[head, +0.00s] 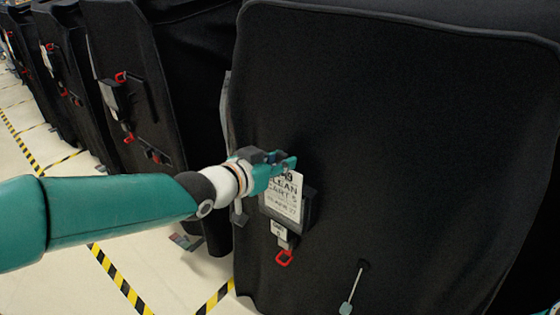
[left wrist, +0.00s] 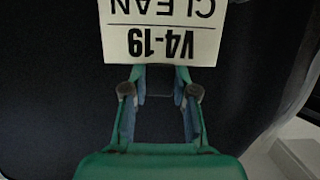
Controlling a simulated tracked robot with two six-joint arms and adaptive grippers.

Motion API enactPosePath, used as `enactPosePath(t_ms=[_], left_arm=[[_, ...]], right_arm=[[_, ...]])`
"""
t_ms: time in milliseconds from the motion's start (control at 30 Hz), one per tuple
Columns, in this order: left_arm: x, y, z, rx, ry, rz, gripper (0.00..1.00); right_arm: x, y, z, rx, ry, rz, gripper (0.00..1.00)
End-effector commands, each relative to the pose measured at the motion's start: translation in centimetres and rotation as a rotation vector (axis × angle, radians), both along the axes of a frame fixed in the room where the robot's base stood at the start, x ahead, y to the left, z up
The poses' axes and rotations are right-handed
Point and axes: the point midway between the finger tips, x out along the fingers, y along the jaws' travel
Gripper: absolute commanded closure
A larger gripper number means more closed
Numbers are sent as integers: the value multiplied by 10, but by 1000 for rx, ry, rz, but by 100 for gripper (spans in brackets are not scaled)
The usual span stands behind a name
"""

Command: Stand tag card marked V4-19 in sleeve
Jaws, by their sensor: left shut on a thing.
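The white tag card (head: 283,197) is upright against the front of the near black cover. It reads "V4-19 CLEAN" upside down in the left wrist view (left wrist: 160,40). My left gripper (head: 288,164) is shut on the card's top edge; its fingers also show in the left wrist view (left wrist: 160,88). The dark sleeve (head: 309,207) shows along the card's right side and below it. I cannot tell whether the card's lower part is inside the sleeve or in front of it. My right gripper is not in view.
A small tag (head: 279,231) with a red clip (head: 284,258) hangs under the sleeve. A grey pull (head: 347,305) hangs lower right on the near cover (head: 400,130). Other covered carts (head: 170,60) stand in a row at left. Yellow-black tape (head: 120,283) marks the pale floor.

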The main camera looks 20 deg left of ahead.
Motion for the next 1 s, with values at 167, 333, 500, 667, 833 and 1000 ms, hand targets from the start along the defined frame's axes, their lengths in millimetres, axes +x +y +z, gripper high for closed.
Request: enactPosePath(t_ms=[167,333,500,667,833,1000], left_arm=[[0,0,-6,0,0,0,100],[0,0,-10,0,0,0,100],[0,0,-8,0,0,0,45],[0,0,-8,0,0,0,44],[-1,0,-8,0,0,0,44],[-10,4,-4,0,-2,1,44]], right_arm=[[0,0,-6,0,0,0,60],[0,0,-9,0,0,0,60],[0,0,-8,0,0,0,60],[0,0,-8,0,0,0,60],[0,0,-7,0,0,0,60],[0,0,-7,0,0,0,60]])
